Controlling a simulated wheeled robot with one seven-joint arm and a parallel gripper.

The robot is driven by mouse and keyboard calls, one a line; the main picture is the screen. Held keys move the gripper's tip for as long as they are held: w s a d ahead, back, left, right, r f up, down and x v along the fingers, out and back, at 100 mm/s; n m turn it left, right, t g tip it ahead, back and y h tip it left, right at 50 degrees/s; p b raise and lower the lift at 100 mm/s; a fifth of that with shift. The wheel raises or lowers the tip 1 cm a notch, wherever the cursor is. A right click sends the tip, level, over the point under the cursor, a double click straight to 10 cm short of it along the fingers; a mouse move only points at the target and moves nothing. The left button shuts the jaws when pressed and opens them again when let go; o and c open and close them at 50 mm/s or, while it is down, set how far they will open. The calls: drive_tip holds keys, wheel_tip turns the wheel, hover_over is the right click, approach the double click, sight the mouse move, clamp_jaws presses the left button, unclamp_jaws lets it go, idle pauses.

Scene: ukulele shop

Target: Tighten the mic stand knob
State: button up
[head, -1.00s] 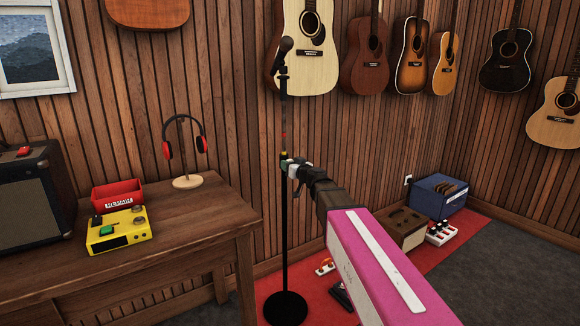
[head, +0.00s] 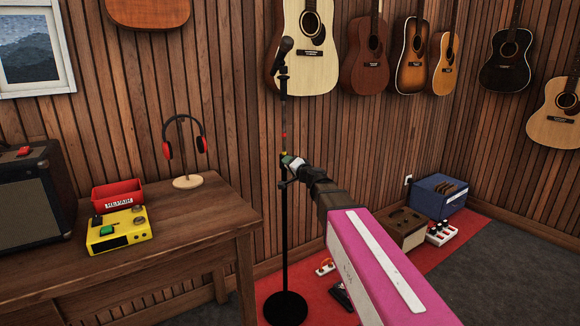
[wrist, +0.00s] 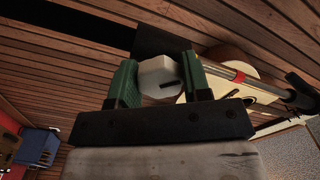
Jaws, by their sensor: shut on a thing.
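The black mic stand (head: 283,220) stands upright on its round base (head: 286,308), with the microphone (head: 284,46) at its top. My gripper (head: 287,163) is at the middle of the pole, at the height of the stand's joint. In the wrist view the green fingers of my gripper (wrist: 160,84) are shut on a pale knob (wrist: 158,70) with a dark mark on its face. The knob sits between the fingers. In the head view the gripper mostly hides the knob.
A wooden table (head: 200,228) at left holds a yellow box (head: 118,230), a red box (head: 117,195) and headphones on a stand (head: 187,182). Guitars (head: 310,50) hang on the wall behind. Cases and pedals (head: 440,232) lie on the red mat at right.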

drive_tip(key=m, duration=0.4)
drive_tip(key=shift+m, duration=2.2)
drive_tip(key=o, duration=0.9)
drive_tip(key=v, duration=1.1)
drive_tip(key=shift+w, duration=0.1)
